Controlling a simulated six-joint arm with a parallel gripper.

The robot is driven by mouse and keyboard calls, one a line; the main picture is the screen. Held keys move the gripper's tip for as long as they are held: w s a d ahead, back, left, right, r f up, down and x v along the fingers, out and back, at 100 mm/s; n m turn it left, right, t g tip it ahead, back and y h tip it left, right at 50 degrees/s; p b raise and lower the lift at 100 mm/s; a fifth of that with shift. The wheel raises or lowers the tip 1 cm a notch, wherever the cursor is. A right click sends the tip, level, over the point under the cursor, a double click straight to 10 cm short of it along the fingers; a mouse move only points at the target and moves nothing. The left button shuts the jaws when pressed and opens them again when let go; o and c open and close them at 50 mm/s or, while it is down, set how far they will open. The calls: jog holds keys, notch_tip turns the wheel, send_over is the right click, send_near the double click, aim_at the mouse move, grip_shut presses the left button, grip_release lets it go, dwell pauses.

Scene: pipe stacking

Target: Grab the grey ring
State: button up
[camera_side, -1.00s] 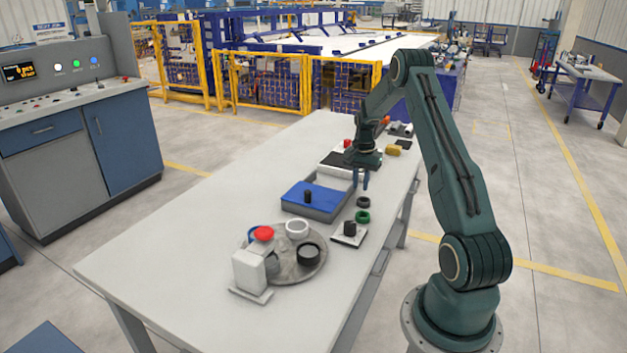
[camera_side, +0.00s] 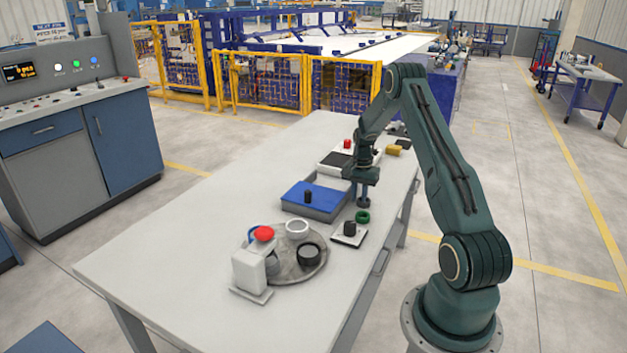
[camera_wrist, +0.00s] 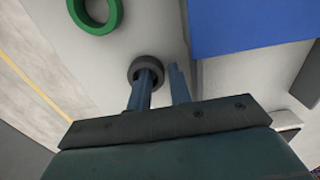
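The dark grey ring (camera_side: 364,203) lies on the table just behind the green ring (camera_side: 362,217). My gripper (camera_side: 360,193) points down directly above the grey ring, its fingertips at or very near it. In the wrist view the grey ring (camera_wrist: 147,63) is at the fingertips. One finger of my gripper (camera_wrist: 162,76) overlaps the ring's hole and the other is outside it to the right. The fingers are apart. I cannot tell whether they touch the ring. The green ring (camera_wrist: 95,12) is at the upper left there.
A blue-topped box with a black peg (camera_side: 315,200) stands left of my gripper. A small plate with a black peg (camera_side: 349,234) is in front. A round tray (camera_side: 285,270) holds several rings, with a red-button box (camera_side: 250,270) beside it. The table's right edge is close.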

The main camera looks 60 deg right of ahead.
aim_at(359, 198)
jog(key=shift+c, duration=0.2)
grip_shut()
jog(key=shift+r, duration=0.1)
notch_tip(359, 198, up, 20)
dwell(0.8)
dwell(0.4)
